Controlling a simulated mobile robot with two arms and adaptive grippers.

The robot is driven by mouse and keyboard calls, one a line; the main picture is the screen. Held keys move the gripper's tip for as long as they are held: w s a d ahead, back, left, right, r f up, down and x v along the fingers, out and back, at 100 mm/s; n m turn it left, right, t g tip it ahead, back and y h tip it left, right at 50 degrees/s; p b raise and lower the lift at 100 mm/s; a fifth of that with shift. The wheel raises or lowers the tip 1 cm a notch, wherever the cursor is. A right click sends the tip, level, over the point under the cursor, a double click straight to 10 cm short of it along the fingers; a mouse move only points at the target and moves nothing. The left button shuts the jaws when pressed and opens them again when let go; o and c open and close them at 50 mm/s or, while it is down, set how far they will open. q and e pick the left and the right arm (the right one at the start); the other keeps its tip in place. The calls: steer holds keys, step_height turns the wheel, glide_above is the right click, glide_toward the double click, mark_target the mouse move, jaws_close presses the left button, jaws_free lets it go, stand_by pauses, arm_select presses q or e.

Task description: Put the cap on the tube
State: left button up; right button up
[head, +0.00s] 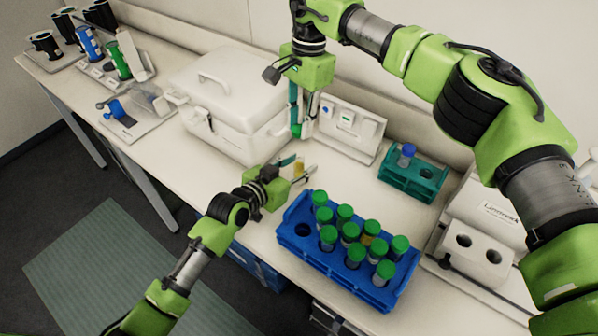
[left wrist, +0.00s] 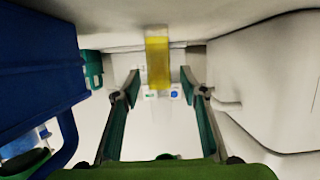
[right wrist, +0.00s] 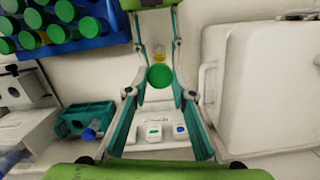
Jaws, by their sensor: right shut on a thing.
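The tube (head: 299,170), clear with yellow contents, is upright near the tips of my left gripper (head: 297,168). In the left wrist view the tube (left wrist: 158,62) appears between the left fingertips, with a gap on each side, so that gripper looks open. My right gripper (head: 296,122) points down above and is shut on the green cap (head: 296,131). In the right wrist view the cap (right wrist: 160,76) lies between the finger ends, with the tube (right wrist: 160,54) just beyond it. The cap and tube are apart. Whether the tube's base touches the table is unclear.
A blue rack (head: 290,240) with several green-capped tubes stands right of my left gripper. A white lidded box (head: 225,100) is to the left. A small teal rack (head: 400,185) with a blue-capped tube and a white panel (head: 350,130) stand behind.

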arm_select(q)
jaws_close()
arm_select(e)
glide_above(299, 154)
steer(key=shift+w+d+f, duration=0.1)
steer(key=shift+f, duration=2.35)
steer(key=shift+f, duration=0.1)
steer(key=shift+f, duration=0.8)
steer(key=shift+f, duration=0.6)
